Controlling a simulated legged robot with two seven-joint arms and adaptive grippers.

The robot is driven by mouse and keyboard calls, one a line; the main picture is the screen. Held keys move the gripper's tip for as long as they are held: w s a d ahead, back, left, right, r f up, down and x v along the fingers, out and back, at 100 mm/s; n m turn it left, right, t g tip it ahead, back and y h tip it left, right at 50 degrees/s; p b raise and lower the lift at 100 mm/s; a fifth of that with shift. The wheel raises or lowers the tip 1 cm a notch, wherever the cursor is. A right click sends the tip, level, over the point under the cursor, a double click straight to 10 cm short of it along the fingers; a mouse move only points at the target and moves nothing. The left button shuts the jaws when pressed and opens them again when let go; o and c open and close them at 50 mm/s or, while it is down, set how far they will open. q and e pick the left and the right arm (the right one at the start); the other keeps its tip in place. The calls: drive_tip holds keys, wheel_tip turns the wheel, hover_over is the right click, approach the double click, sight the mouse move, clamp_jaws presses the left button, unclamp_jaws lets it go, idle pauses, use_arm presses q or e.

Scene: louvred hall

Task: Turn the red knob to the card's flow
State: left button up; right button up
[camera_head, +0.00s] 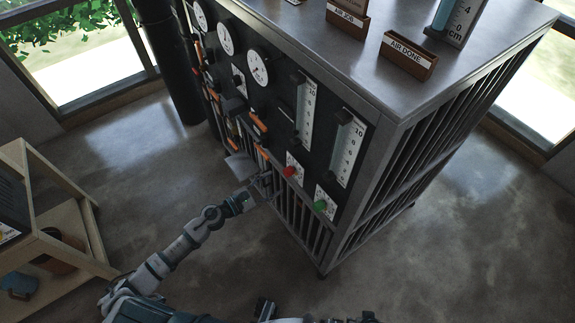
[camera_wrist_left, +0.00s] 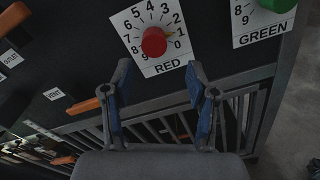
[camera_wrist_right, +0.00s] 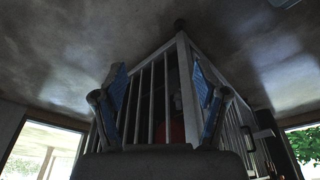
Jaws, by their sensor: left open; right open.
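The red knob (camera_wrist_left: 154,41) sits on a white dial plate labelled RED (camera_wrist_left: 148,67), with an orange pointer at about 1. In the head view the red knob (camera_head: 290,171) is on the black panel of the cabinet's front. My left gripper (camera_wrist_left: 160,80) is open and empty, its fingertips just below the knob and apart from it. In the head view the left gripper (camera_head: 264,184) is beside the panel's lower edge. My right gripper (camera_wrist_right: 160,80) is open and empty, facing the cabinet's barred base. No readable job card is in view; the AIR JOB holder (camera_head: 347,18) is cut off at the top.
A green knob (camera_head: 320,206) is right of the red one. Two upright scale tubes (camera_head: 304,115) (camera_head: 347,150) stand above them, with round gauges (camera_head: 258,68) and orange-handled levers (camera_head: 259,123) to the left. The AIR DONE holder (camera_head: 407,55) is on top. A wooden shelf (camera_head: 75,230) stands left.

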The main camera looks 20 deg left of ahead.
sight(285, 174)
use_arm(q)
drive_tip(key=w+d+n, duration=0.1)
drive_tip(key=w+n+p, duration=0.1)
drive_tip(key=n, duration=0.1)
drive_tip(key=w+d+r+n+p, duration=0.1)
drive_tip(key=w+n, duration=0.1)
drive_tip(key=shift+d, duration=0.3)
drive_tip(key=shift+w+d+f, duration=0.1)
drive_tip(key=shift+w+f, duration=0.05)
drive_tip(key=shift+x, duration=0.9)
use_arm(e)
drive_tip(key=s+f+g, duration=0.1)
drive_tip(key=s+f, duration=0.2)
drive_tip(key=f, duration=0.4)
drive_tip(key=shift+d+f, duration=0.2)
drive_tip(key=shift+d, duration=0.2)
drive_tip(key=shift+s, duration=0.1)
use_arm(q)
clamp_jaws()
